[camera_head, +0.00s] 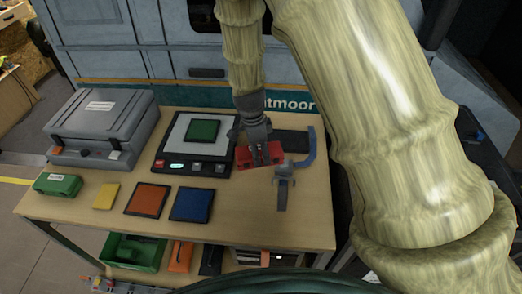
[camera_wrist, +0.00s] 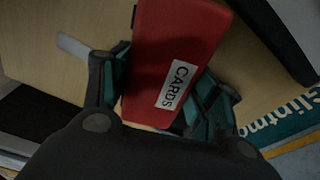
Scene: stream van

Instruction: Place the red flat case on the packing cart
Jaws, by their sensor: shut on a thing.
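The red flat case (camera_head: 245,158) is held over the right part of the wooden worktable (camera_head: 115,218). In the wrist view the red case (camera_wrist: 178,42) carries a white label reading CARDS. My gripper (camera_head: 262,152) points down and is shut on the case. In the wrist view its dark and teal fingers (camera_wrist: 160,98) sit on either side of the case. In the head view the case is partly hidden by my gripper. I cannot clearly make out a packing cart; a dark structure (camera_head: 487,140) at the right is mostly hidden behind my arm.
A grey case (camera_head: 103,125), a scale with a green square (camera_head: 202,130), a green box (camera_head: 57,185), and yellow, orange and blue flat items (camera_head: 191,204) lie on the table. A grey tool (camera_head: 283,185) is close to my gripper. A van (camera_head: 150,45) stands behind.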

